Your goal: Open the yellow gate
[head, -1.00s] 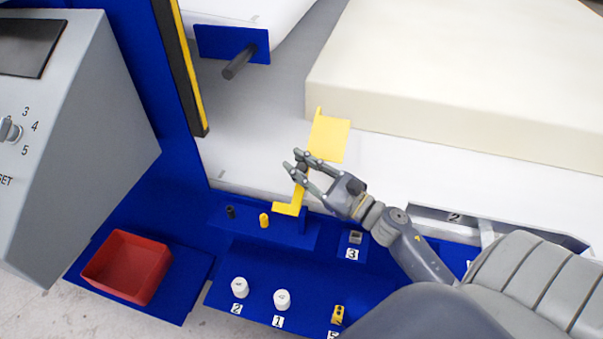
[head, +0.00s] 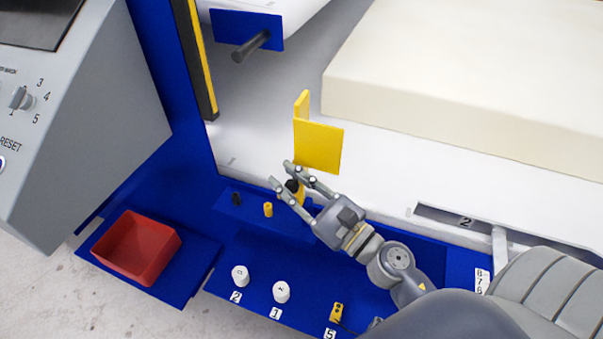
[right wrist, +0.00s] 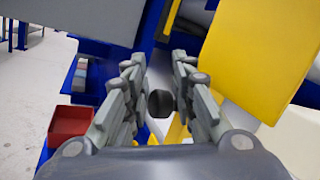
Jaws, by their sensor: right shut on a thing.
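The yellow gate (head: 318,147) stands at the front edge of the white machine bed in the head view, its flat plate facing me and a narrow flange at its upper left. It also fills the upper right of the right wrist view (right wrist: 262,55). My right gripper (head: 281,173) is just below the plate, shut on the gate's dark round knob (right wrist: 160,103), which shows between the fingers in the right wrist view. The fingers partly hide the gate's yellow lower arm. My left gripper is not in view.
A large cream foam block (head: 450,90) lies behind the gate. A grey control panel (head: 80,120) stands at left, above a red bin (head: 137,246). Two white knobs (head: 281,291) and small pegs (head: 268,209) sit on the blue front panels below my gripper.

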